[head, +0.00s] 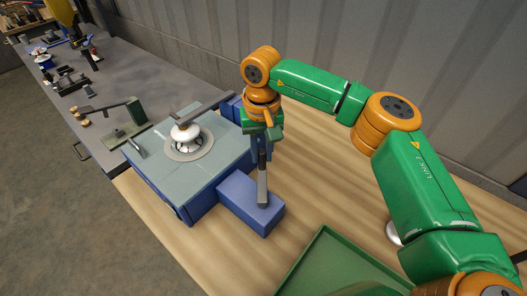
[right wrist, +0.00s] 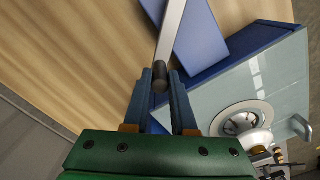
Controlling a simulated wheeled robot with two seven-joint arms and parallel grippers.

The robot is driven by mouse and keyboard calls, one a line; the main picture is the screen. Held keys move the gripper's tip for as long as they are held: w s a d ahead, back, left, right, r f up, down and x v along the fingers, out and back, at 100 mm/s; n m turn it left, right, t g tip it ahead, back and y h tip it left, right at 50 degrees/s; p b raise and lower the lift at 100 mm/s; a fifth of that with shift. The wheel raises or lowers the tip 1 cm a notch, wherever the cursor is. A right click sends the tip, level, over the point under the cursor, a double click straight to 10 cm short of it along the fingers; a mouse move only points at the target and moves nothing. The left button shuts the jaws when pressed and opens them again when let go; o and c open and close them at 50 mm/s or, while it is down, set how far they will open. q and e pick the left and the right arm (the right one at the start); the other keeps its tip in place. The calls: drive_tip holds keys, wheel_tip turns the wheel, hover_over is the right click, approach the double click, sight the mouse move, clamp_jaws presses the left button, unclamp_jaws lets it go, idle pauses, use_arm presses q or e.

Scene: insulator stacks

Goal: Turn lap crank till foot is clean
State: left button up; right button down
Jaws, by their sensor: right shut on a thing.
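The lap is a blue box with a pale grey-green top (head: 160,160); its round lap plate (head: 207,146) is set in the top. A white insulator (head: 184,132) stands on the plate under a dark bar (head: 205,107); its foot is hidden against the plate. It also shows in the right wrist view (right wrist: 254,142). The crank arm (head: 262,180) rises from a blue side box (head: 237,194). My right gripper (right wrist: 160,85) is shut on the dark crank handle (right wrist: 160,73) at the arm's end. My left gripper is out of view.
A green tray (head: 325,262) lies on the wooden table at the front. A grey bench (head: 95,110) with tools and small parts runs along the left back. A green stand (head: 127,125) with a lever is by the lap's left corner. A corrugated wall closes the back.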

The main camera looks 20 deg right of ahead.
drive_tip(key=a+n, duration=0.1)
drive_tip(key=a, duration=0.1)
drive_tip(key=a+n, duration=0.2)
drive_tip(key=shift+w+a, duration=0.2)
drive_tip(key=shift+a, duration=0.15)
drive_tip(key=shift+s+a, duration=0.2)
drive_tip(key=shift+a, duration=0.5)
drive_tip(key=shift+s+a+f+b, duration=0.1)
drive_tip(key=shift+s+a+b, duration=0.2)
drive_tip(key=shift+s+a, duration=0.4)
drive_tip(key=shift+s+a+n, duration=0.3)
drive_tip(key=shift+a+n, duration=0.35)
drive_tip(key=shift+n, duration=0.15)
drive_tip(key=shift+s+a+b, duration=0.4)
drive_tip(key=shift+s+b, duration=0.1)
drive_tip(key=shift+b, duration=0.05)
drive_tip(key=s+n+b, duration=0.5)
drive_tip(key=s+n, duration=0.3)
drive_tip(key=n, duration=0.4)
drive_tip(key=shift+s+a+n, duration=0.3)
drive_tip(key=shift+a, duration=0.15)
